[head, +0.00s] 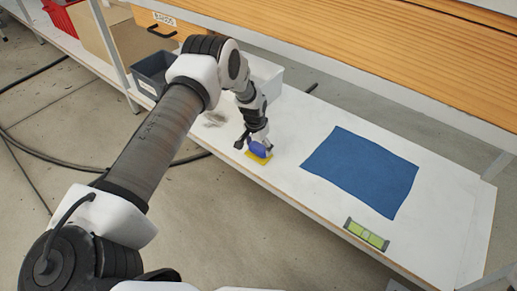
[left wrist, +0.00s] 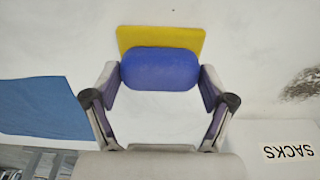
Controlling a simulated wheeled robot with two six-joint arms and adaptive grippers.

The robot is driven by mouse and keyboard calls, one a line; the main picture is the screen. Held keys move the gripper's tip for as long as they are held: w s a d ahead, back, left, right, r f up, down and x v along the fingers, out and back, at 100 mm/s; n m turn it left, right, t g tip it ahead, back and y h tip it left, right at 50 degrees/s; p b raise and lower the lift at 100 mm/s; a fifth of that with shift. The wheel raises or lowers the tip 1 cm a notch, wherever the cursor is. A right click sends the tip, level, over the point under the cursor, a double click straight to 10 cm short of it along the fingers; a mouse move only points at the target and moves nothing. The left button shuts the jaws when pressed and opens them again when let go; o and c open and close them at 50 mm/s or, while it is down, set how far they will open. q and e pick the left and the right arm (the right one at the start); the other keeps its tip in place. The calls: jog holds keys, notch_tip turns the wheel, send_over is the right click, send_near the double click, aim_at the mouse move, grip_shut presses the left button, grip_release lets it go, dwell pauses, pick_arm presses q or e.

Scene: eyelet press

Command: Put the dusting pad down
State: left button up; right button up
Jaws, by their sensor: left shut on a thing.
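The dusting pad has a blue grip (left wrist: 160,70) on a flat yellow base (left wrist: 160,38). In the head view the pad (head: 259,153) is at the white shelf's front edge, left of the blue cloth. My left gripper (head: 258,141) is shut on the blue grip, with a finger on each side of it. In the left wrist view my left gripper (left wrist: 160,84) points at the white surface with the pad between its fingers. I cannot tell whether the yellow base touches the shelf. My right gripper is not in view.
A blue cloth (head: 361,171) lies flat on the white shelf (head: 455,215). A green-yellow level-like block (head: 366,234) lies near the front edge. A white bin (head: 265,75) and a grey bin (head: 153,73) stand behind my arm. A dark smudge (head: 214,119) marks the shelf.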

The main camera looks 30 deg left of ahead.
aim_at(257, 148)
pick_arm(q)
jog(key=shift+f, duration=0.2)
jog(key=o, duration=1.3)
jog(key=shift+r, duration=0.1)
